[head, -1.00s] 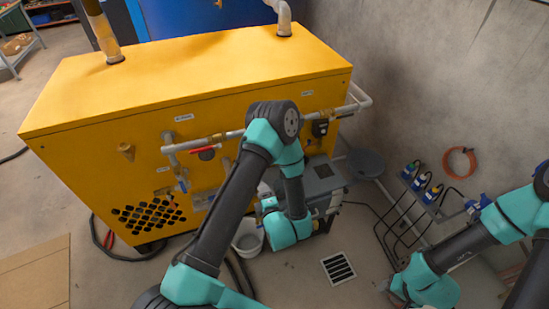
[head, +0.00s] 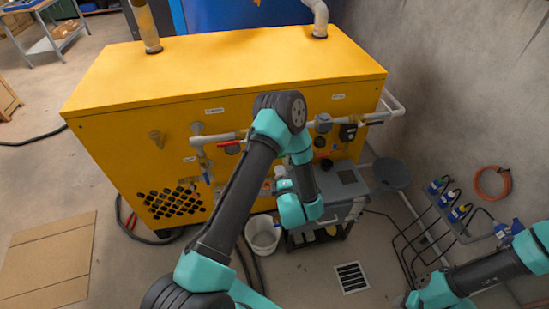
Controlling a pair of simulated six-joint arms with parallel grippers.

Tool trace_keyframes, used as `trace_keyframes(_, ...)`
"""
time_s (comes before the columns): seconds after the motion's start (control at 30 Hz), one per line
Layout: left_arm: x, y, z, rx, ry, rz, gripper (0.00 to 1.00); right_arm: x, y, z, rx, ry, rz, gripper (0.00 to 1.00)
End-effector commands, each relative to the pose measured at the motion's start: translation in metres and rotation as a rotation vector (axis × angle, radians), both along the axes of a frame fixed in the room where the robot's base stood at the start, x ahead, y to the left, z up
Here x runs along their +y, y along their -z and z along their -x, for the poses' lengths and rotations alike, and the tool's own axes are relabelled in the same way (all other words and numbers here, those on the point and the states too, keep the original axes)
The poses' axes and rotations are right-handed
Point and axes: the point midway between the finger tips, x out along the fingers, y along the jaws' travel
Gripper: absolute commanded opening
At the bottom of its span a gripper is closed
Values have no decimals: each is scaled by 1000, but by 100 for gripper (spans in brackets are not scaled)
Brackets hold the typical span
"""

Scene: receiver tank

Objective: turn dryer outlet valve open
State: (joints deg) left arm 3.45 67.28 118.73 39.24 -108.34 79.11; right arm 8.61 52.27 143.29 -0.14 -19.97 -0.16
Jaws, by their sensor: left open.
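The yellow dryer cabinet (head: 150,130) stands in the middle, with grey pipework on its front. A valve with a red lever (head: 230,148) sits on the upper pipe, its lever lying roughly along the pipe. A blue-handled valve (head: 207,174) is below left, and another fitting (head: 323,122) is on the pipe at right. The labels are too small to read, so I cannot tell which is the dryer outlet valve. My left gripper (head: 280,182) is open in front of the cabinet's lower right, below the pipe, partly hidden by its wrist. My right gripper is out of view; only its arm shows.
A white bucket (head: 262,236) and a grey unit (head: 342,184) stand before the cabinet. A floor drain (head: 351,277), a cardboard sheet (head: 48,255) and hoses lie on the floor. Plugs on a rack (head: 455,212) and an orange coil (head: 492,183) are at the right wall.

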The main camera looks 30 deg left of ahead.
Motion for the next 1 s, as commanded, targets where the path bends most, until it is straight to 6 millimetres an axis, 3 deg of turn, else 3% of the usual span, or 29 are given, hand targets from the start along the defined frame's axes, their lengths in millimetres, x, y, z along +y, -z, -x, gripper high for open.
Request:
trace_keyframes(0.5,58,0,-60,-1,-1,-1,44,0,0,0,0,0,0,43)
trace_keyframes(0.97,66,0,-69,1,0,-1,44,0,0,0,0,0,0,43)
trace_keyframes(1.0,66,0,-69,1,0,-1,40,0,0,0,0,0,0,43)
